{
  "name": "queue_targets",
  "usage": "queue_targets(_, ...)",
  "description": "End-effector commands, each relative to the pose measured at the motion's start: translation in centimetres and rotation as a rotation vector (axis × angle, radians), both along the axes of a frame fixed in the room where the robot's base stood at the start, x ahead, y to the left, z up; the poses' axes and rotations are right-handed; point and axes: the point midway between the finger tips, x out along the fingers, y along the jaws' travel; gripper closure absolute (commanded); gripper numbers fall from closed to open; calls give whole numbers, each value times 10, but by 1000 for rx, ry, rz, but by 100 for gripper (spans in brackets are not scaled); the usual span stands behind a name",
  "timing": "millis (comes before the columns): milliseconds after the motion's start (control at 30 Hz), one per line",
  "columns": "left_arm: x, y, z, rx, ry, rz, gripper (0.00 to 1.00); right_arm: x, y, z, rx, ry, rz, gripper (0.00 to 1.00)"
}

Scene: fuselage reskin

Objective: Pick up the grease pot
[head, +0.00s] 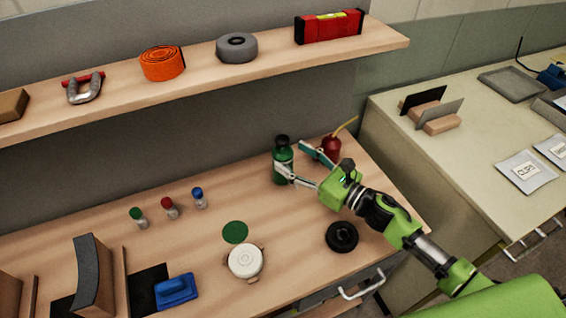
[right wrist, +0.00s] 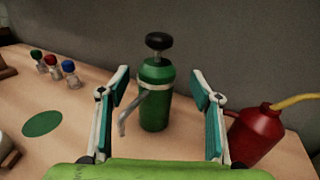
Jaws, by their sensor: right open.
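A green canister (head: 283,163) with a black knob on top and a thin bent metal spout or lever stands upright near the back of the wooden bench. No label marks it as the grease pot. My right gripper (head: 293,158) is open, its two fingers pointing at the canister. In the right wrist view the canister (right wrist: 155,100) stands upright between the open fingers, with a gap on both sides and nothing gripped. My left gripper is not in view.
A red oil can (head: 331,148) with a yellow spout stands close to the right finger. A black round part (head: 341,236) and a white round pot (head: 245,262) sit nearer the front. A shelf (head: 200,72) runs above the bench's back. Small capped bottles (head: 170,208) stand left.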

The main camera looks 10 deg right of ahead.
Motion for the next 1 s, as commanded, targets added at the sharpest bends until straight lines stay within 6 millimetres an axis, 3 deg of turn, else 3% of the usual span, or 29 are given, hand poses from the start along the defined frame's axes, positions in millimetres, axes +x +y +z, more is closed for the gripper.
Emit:
queue_targets(233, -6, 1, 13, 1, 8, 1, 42, 26, 24, -1, 1, -2, 0, 41)
queue_targets(533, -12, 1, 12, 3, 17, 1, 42, 30, 27, -3, 1, 0, 0, 41)
queue_targets(767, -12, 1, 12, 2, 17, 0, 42, 29, 27, -3, 0, 0, 0, 98)
queue_targets(1000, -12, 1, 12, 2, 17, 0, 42, 30, 27, -1, 2, -3, 1, 99)
